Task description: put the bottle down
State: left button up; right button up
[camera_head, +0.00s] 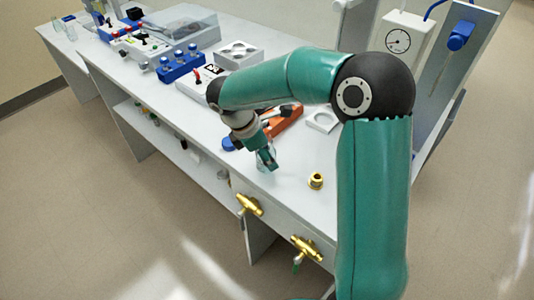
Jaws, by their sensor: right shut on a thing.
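My right gripper (265,157) is low over the front part of the white bench, with its fingers pointing down. It is shut on a small, clear, glassy thing (262,166) that looks like the bottle. The fingers hide much of it, and I cannot tell whether its base touches the bench top. A round blue piece (229,144) lies just left of the gripper. My left gripper is not in view.
An orange block (287,120) and a white holder (322,120) stand behind the gripper. A brass fitting (316,181) stands to the right near the front edge. Brass valves (249,205) stick out below that edge. A blue rack (181,64) is farther back.

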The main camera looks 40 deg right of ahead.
jog(key=o, duration=1.3)
jog(key=shift+r, duration=0.1)
